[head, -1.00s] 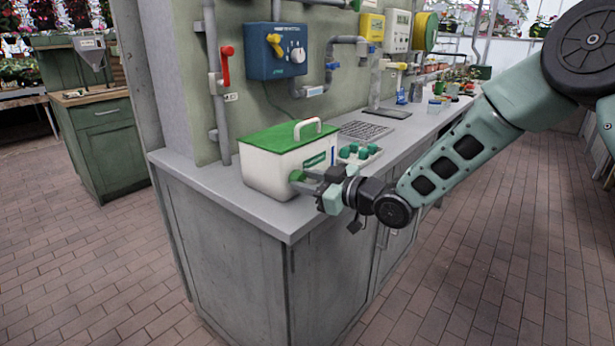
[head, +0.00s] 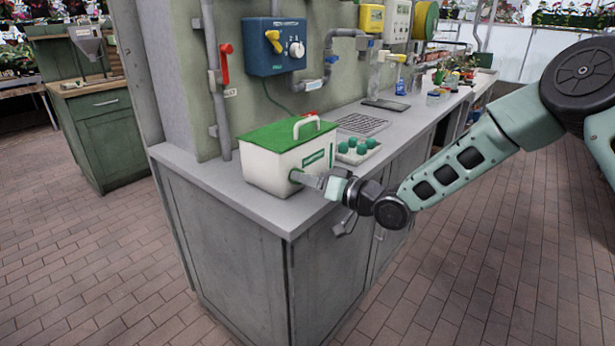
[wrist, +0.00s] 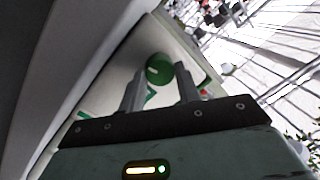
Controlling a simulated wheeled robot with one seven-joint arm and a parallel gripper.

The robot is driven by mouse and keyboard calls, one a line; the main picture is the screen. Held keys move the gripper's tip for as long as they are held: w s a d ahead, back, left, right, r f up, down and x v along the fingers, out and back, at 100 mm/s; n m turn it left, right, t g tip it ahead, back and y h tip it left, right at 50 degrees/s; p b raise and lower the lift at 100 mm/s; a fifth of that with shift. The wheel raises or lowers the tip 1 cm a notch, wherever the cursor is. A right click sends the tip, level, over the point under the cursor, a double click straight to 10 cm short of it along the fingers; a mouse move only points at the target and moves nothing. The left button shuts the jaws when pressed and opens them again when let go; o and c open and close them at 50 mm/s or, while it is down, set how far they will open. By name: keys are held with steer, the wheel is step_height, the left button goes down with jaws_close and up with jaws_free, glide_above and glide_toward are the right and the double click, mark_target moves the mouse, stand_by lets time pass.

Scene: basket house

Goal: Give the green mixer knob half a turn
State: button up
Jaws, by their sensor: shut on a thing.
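The mixer is a white box (head: 265,172) with a green lid and a pale carrying handle, standing at the near corner of the grey counter. Its round green knob (wrist: 158,68) is on the front face and shows between my two fingertips in the wrist view. My gripper (head: 300,177) reaches the front of the box from the right and is shut on the knob. In the head view the fingers hide most of the knob. A small pale mark shows on the knob's face in the wrist view.
A white tray of green round items (head: 355,150) sits just right of the box. A blue wall unit (head: 275,47) and pipes with a red lever (head: 226,65) are behind. Bottles stand farther along the counter. The floor before the cabinet is clear.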

steer(key=shift+f+m, duration=0.2)
steer(key=shift+m, duration=0.3)
steer(key=o, duration=1)
steer(key=shift+r, duration=0.1)
steer(key=v, duration=1.7)
steer(key=shift+s+d, duration=0.1)
steer(key=shift+d, duration=0.15)
